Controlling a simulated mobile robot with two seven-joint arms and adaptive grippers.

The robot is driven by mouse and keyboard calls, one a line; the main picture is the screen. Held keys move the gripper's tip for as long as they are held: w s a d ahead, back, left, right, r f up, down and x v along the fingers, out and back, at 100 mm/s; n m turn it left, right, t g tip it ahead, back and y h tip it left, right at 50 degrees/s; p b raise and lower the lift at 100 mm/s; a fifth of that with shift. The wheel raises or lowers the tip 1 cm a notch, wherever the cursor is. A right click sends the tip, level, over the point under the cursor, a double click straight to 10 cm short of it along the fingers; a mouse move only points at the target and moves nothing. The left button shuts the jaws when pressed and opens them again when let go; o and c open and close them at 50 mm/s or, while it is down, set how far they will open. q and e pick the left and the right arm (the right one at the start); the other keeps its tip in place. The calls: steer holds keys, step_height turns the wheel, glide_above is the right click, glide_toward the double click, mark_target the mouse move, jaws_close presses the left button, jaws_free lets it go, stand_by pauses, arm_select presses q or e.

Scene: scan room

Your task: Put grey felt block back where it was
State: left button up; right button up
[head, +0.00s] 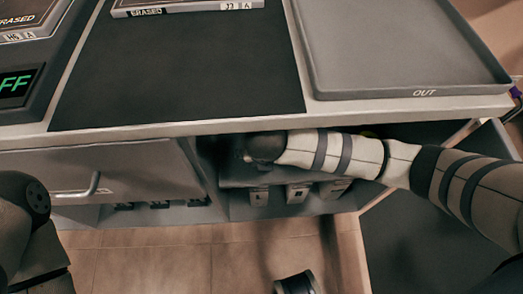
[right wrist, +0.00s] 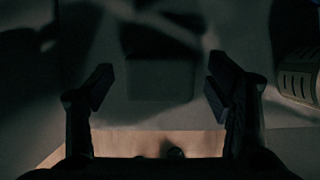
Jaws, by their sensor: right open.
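My right arm reaches under the counter in the head view, and its gripper is hidden there by the counter edge and the wrist. In the right wrist view my right gripper (right wrist: 160,88) is open, with its two fingers wide apart. A dark, box-like shape (right wrist: 160,80) shows beyond and between the fingers, with a gap on both sides. It may be the grey felt block, but the view is too dark to tell. My left arm shows at the left edge of the head view; its gripper is not in view.
The counter carries a dark mat (head: 185,70), a grey tray marked OUT (head: 400,88), and a case marked ERASED (head: 185,5). A device with a green display (head: 18,85) stands left. Below are a handled drawer front (head: 120,170) and a row of labelled tags (head: 297,193).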

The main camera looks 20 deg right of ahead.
steer(key=shift+s+a+r+p, duration=0.3)
steer(key=shift+s+r+p, duration=0.25)
steer(key=shift+s, duration=0.25)
steer(key=s+a+p, duration=0.1)
steer(key=s+a, duration=0.2)
steer(key=s, duration=0.7)
steer(key=shift+s, duration=0.25)
steer(key=shift+f, duration=0.1)
